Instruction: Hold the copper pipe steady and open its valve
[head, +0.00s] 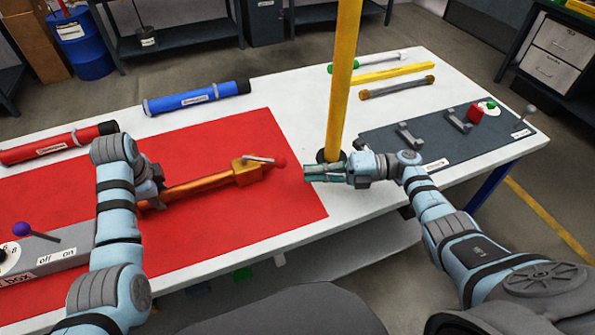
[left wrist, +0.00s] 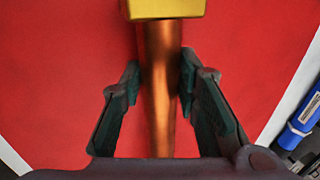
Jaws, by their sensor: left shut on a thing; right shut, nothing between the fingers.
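The copper pipe (head: 203,187) lies on the red mat (head: 265,215), running from my left gripper toward the right. A brass valve block (head: 246,171) sits at its right end, with a grey lever and a red knob (head: 280,162) pointing right. My left gripper (head: 152,196) is shut on the pipe, one finger on each side, as the left wrist view shows (left wrist: 160,88); the valve block (left wrist: 165,8) is at that view's top edge. The arm partly hides this grip in the head view. My right gripper (head: 308,173) is shut and empty, right of the red knob and apart from it.
A yellow post (head: 342,75) stands just behind my right gripper. A red tube (head: 55,145) and a blue tube (head: 197,98) lie on the white table. A dark panel (head: 385,148) with grey brackets is at right. A grey box with a purple-knobbed lever (head: 22,229) is at left.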

